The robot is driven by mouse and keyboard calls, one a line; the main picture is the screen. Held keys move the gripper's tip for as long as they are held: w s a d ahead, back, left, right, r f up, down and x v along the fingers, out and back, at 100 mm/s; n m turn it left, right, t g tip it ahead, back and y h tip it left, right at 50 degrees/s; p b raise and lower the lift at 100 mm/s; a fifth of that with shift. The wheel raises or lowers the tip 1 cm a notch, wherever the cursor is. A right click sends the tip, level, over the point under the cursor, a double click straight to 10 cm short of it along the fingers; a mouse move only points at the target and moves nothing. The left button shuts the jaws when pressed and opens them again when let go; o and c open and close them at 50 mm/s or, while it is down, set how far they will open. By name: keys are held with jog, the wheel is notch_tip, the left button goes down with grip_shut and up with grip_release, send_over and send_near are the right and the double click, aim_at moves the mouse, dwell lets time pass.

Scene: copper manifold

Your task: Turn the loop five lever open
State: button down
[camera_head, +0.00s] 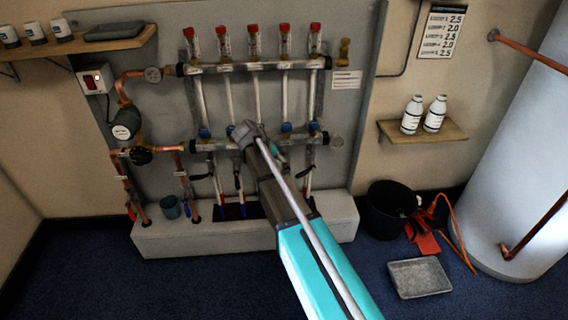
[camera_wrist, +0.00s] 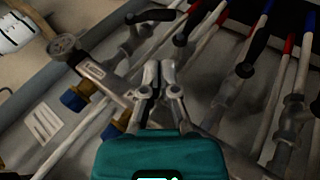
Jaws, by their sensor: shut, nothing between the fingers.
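The lower manifold bar carries several loop valves with black levers. The rightmost loop's lever, nearest the end gauge, is the loop five lever (camera_wrist: 150,16); in the wrist view its black handle lies crosswise to its pipe. The body camera shows this area small and partly behind my arm. My gripper (camera_wrist: 158,70) is shut and empty, its fingertips apart from that lever and below it in the wrist picture. In the head view my gripper (camera_head: 247,132) is in front of the lower bar; its fingertips are hard to make out.
A round gauge (camera_wrist: 62,45) sits at the bar's end, with blue caps (camera_wrist: 75,100) beside it. Another black lever (camera_wrist: 245,70) lies to the right. A black bucket (camera_head: 388,210) and grey tray (camera_head: 419,278) stand on the floor to the right.

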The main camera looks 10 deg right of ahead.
jog(key=b, duration=0.7)
send_near(300, 174)
jog(key=shift+x, duration=2.35)
jog(key=shift+b+x, duration=1.65)
jog(key=shift+x, duration=0.35)
jog(key=shift+d, duration=0.1)
